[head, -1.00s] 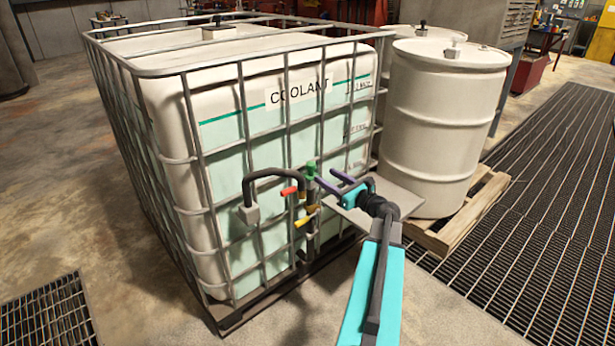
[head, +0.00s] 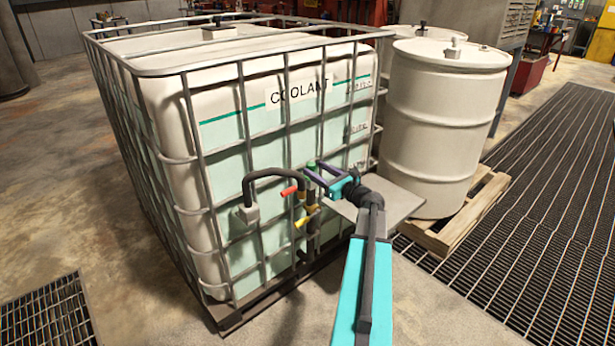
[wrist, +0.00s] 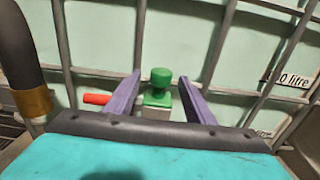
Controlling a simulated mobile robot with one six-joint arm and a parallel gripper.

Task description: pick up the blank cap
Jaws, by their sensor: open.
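The blank cap, which I take to be the green round-topped piece (wrist: 161,78), stands upright on a green square part above a pale block in the wrist view. In the head view a bit of its green (head: 311,164) shows beside my fingers, the rest hidden. My gripper (wrist: 160,76) is open, with one purple finger left of the cap and one right of it. A gap shows on both sides in the wrist view; how deep the cap sits between the fingers I cannot tell. My gripper also shows at the tank valve in the head view (head: 316,171).
The caged coolant tank (head: 228,180) stands close behind. A red handle (wrist: 97,99) is just left of the left finger. A grey plate (head: 400,201) lies under my wrist.

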